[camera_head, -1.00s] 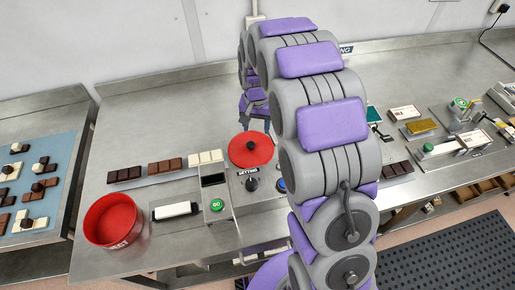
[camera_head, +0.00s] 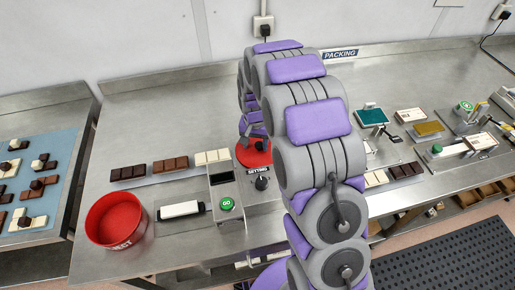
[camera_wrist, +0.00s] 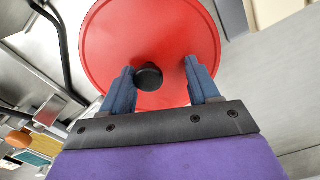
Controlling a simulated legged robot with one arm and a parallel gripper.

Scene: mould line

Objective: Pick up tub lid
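The tub lid is a round red disc (camera_head: 247,158) with a black knob. It lies on the bench behind the dial marked SETTING and is partly hidden by my arm. In the wrist view the lid (camera_wrist: 150,30) fills the upper middle, with its black knob (camera_wrist: 148,76) near the fingers. My gripper (camera_wrist: 159,72) is open, its two blue fingers apart over the lid. The knob appears between the fingers, nearer the left one, with a clear gap on the right. In the head view my gripper (camera_head: 254,138) is just above the lid; whether it touches is unclear.
An open red tub (camera_head: 117,223) stands at the left front of the bench. Chocolate bars (camera_head: 168,165) lie in a row left of the lid. A green GO button (camera_head: 227,203) and the SETTING dial (camera_head: 262,183) sit in front. Packing items (camera_head: 428,129) stand at the right.

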